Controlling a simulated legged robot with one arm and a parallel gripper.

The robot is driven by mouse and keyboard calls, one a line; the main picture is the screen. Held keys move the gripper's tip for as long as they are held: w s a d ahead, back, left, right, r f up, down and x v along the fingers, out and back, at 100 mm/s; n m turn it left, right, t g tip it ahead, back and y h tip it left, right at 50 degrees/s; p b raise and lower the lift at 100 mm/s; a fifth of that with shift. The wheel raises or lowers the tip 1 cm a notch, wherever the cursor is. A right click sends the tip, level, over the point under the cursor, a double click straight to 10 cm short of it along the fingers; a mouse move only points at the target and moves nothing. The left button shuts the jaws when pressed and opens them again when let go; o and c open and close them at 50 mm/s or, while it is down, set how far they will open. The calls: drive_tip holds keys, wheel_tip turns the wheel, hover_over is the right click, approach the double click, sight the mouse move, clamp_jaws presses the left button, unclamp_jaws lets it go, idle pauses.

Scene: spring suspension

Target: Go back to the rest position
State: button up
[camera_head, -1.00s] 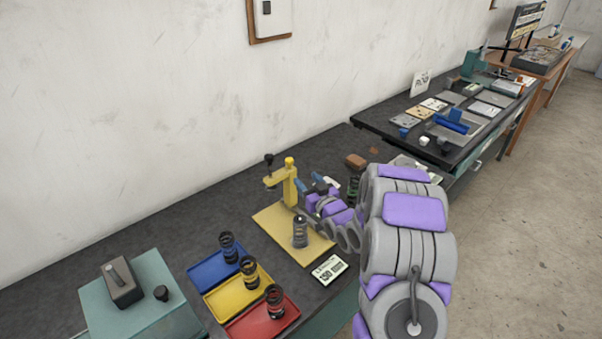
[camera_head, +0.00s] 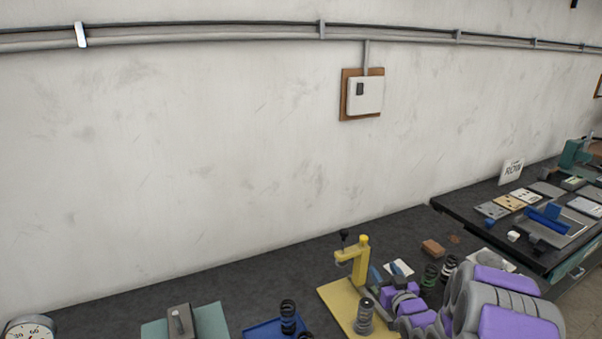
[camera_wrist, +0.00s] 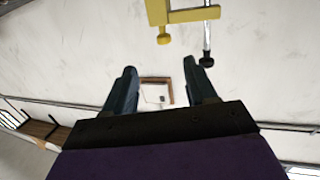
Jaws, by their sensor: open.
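My gripper (camera_wrist: 160,82) shows in the wrist view with its two dark fingers apart and nothing between them. Past the fingers are the wall and a wall box. In the head view my gripper (camera_head: 380,280) is beside the yellow clamp stand (camera_head: 357,262), low over the bench, partly hidden by my own purple and grey arm. The clamp also shows at the top of the wrist view (camera_wrist: 182,15). A grey spring (camera_head: 364,317) stands upright on the yellow base plate (camera_head: 338,300).
A blue tray (camera_head: 262,331) with a dark spring (camera_head: 288,315) is left of the base plate. A teal block (camera_head: 212,322) and a dial gauge (camera_head: 28,329) are farther left. A brown block (camera_head: 432,247) and dark springs are near my arm. A second bench stands at the right.

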drive_tip(key=s+a+r+g, duration=0.2)
drive_tip(key=s+a+g, duration=0.3)
drive_tip(key=s, duration=1.1)
drive_tip(key=s+a+r+g, duration=0.3)
drive_tip(key=s+a+g, duration=0.3)
drive_tip(key=s, duration=0.9)
drive_tip(key=s+a+r+m+g+h, duration=0.1)
drive_tip(key=s+a+r+g, duration=0.2)
drive_tip(key=s, duration=1.3)
drive_tip(key=a+g, duration=0.2)
drive_tip(key=g, duration=0.3)
drive_tip(key=shift+s+a+r, duration=0.25)
drive_tip(key=shift+s+a, duration=0.1)
